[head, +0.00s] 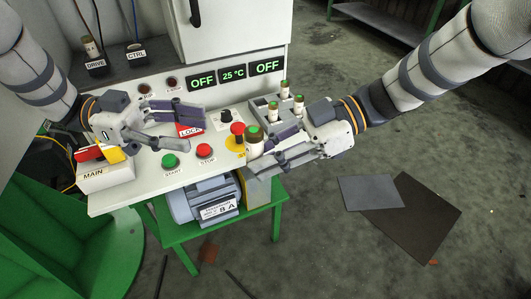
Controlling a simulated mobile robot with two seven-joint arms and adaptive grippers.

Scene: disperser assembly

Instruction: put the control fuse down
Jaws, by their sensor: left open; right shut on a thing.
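A fuse (255,147), cream with a dark band and a green top, stands roughly upright at the fingertips of my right gripper (262,151), which is shut on it. It is in front of the grey fuse rack, above the front right part of the panel; I cannot tell whether it touches anything below. The grey rack (261,101) carries several similar fuses, one of them at its far side (283,89). The CTRL holder (136,58) at the back left shows no fuse. My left gripper (192,126) is open and empty over the panel, by the red LOCK label.
The DRIVE holder (96,67) has a fuse (91,47) in it. The panel has a green START button (169,160), a red STOP button (206,151) and a red emergency knob (237,129). The MAIN switch box (105,176) is at left. A motor (203,202) sits below.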

